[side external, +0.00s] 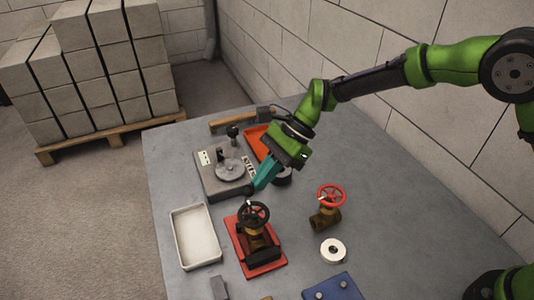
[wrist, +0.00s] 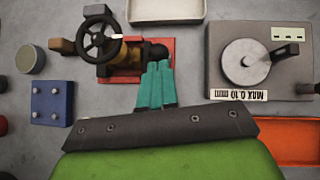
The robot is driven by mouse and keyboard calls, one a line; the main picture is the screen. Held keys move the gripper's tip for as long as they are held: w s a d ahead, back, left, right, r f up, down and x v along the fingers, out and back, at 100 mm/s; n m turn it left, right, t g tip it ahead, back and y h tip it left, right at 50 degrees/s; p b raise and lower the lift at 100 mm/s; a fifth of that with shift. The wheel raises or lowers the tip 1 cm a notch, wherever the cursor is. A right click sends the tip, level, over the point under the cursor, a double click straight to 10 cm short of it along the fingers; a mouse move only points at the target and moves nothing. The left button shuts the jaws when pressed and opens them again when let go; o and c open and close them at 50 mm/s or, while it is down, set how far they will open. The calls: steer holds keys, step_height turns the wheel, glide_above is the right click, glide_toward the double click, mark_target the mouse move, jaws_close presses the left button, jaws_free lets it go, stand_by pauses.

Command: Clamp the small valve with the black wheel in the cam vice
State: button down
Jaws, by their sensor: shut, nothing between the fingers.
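The small valve with the black wheel (side external: 254,213) has a brass body and sits upright in the cam vice, which has a red base (side external: 243,258) and dark jaws. In the wrist view the valve's black wheel (wrist: 100,40) is over the left part of the red base (wrist: 169,46), with a round black part (wrist: 154,53) on the right. My gripper (side external: 258,187) has teal fingers, shut and empty, above the table behind the vice. In the wrist view its fingertips (wrist: 158,66) appear just below the black part; contact cannot be told. The clamping state is unclear.
A grey fixture with a round disc (side external: 230,170) stands behind the vice, beside an orange tray (side external: 257,136). A white tray (side external: 195,237) lies left. A red-wheel valve (side external: 328,207), a white ring (side external: 333,251) and a blue block (side external: 333,288) are right. A grey block (side external: 219,288) is in front.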

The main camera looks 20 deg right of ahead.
steer(key=a+h, duration=0.1)
steer(key=a+r+h, duration=0.1)
steer(key=h, duration=0.1)
steer(key=shift+a, duration=1.05)
